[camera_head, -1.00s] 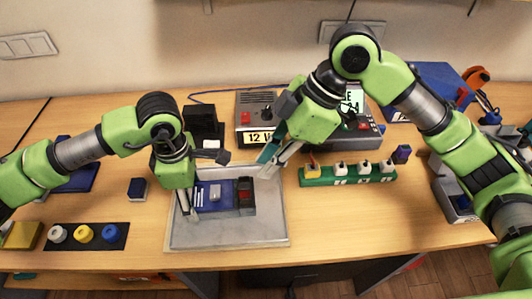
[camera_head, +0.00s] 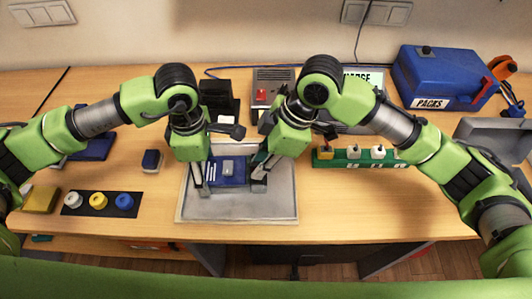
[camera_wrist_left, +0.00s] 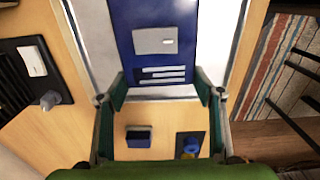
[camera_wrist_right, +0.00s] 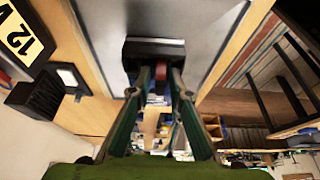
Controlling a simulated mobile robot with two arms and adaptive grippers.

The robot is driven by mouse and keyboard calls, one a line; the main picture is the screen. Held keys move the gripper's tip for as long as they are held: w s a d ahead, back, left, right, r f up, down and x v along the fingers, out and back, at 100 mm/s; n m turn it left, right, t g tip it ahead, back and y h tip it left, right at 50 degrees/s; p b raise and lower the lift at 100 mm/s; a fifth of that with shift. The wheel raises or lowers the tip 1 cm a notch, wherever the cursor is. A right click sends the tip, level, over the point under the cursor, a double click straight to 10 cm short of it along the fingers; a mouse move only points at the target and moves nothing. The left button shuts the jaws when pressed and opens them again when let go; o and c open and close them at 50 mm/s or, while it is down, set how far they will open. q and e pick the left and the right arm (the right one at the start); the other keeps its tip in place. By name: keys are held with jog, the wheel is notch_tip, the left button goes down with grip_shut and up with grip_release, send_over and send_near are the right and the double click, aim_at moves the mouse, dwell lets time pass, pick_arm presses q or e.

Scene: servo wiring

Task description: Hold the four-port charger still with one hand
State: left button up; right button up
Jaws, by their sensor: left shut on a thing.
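A flat blue device (camera_head: 233,172) with a pale label lies in the light grey tray (camera_head: 240,208). I take it to be the charger, though its ports cannot be made out. My left gripper (camera_head: 203,182) is at its left end; in the left wrist view (camera_wrist_left: 161,93) the fingers straddle the blue body (camera_wrist_left: 155,65), shut on it. My right gripper (camera_head: 262,170) is at the device's right end, largely covering it. In the right wrist view its fingertips (camera_wrist_right: 160,76) are close together at a black block (camera_wrist_right: 154,48) with a red part (camera_wrist_right: 161,69); contact is unclear.
Left are a small dark blue block (camera_head: 151,161) and a black mat (camera_head: 69,210) with coloured round parts. A blue PACKS box (camera_head: 440,75) stands at back right. The front table strip is clear.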

aim_at(254, 164)
jog(key=shift+f, duration=0.15)
jog(key=shift+c, duration=0.4)
grip_shut()
jog(key=shift+a+r, duration=0.1)
jog(key=shift+r, duration=1.6)
jog(key=shift+r, duration=1.85)
pick_arm(q)
jog(key=o, duration=1.4)
